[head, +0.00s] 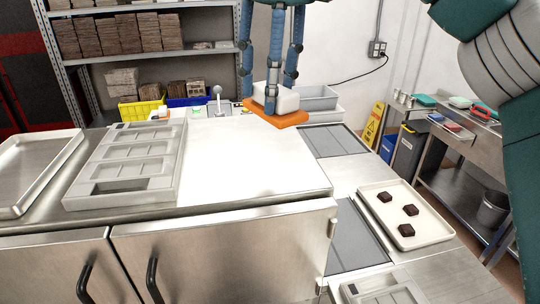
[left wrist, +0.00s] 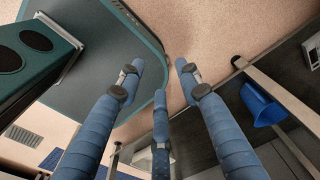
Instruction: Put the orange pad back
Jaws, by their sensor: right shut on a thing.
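The orange pad (head: 283,118) is a flat orange plate with a white block-shaped grip on top. It is in the head view, at the back right corner of the white worktop. My right gripper (head: 272,95) has blue fingers that come down from above and close around the white grip. I cannot tell whether the pad touches the surface or hangs just above it. My left gripper (left wrist: 161,75) shows in the left wrist view, its blue fingers apart with nothing between them; it points at the floor and away from the worktop.
A grey mould (head: 180,150) and a metal tray (head: 75,140) lie on the left of the worktop (head: 230,165). A tray (head: 447,232) with dark chocolates is at the right. Yellow (head: 128,113) and blue bins, a grey bin (head: 318,93) and shelves stand behind. The worktop's middle is clear.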

